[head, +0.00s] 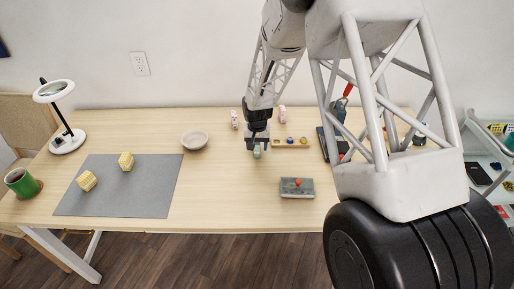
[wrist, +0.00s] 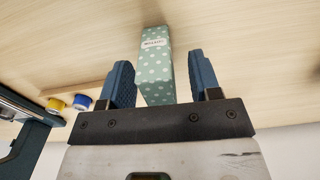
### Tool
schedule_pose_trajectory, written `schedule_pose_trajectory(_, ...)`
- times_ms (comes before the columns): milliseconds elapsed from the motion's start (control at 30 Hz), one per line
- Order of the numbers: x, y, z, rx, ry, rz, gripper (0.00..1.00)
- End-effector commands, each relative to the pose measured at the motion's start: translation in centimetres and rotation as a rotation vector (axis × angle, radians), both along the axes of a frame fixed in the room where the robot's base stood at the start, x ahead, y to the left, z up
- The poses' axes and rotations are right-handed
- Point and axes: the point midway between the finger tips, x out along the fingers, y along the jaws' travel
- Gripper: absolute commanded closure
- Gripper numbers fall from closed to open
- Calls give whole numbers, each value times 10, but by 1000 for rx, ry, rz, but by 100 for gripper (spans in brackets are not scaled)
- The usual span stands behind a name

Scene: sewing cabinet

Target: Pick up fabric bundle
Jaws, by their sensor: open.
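The fabric bundle (wrist: 157,70) appears to be the pale green, white-dotted, box-shaped piece with a small white label. In the wrist view it sits between the two blue fingers of my gripper (wrist: 160,62). The fingers are open, with a visible gap on the right side and a narrower one on the left. In the head view the green bundle (head: 257,154) shows small, right under my gripper (head: 257,143), on the wooden table (head: 225,180). Its far side is hidden there by the gripper.
A grey box with a red knob (head: 297,187) lies to the front right. A wooden holder with spools (head: 290,143) is at the right. Pink items (head: 282,114) stand behind, and a bowl (head: 195,140) is to the left. A grey mat (head: 140,195) carries two yellow blocks.

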Motion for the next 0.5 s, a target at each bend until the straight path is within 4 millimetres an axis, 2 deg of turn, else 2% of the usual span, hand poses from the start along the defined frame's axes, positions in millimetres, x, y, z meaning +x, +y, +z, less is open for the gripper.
schedule_pose_trajectory(67, 0, 0, 0, 0, 0, 0, 44)
schedule_pose_trajectory(400, 0, 0, 0, 0, 0, 0, 95)
schedule_pose_trajectory(500, 0, 0, 0, 0, 0, 0, 95)
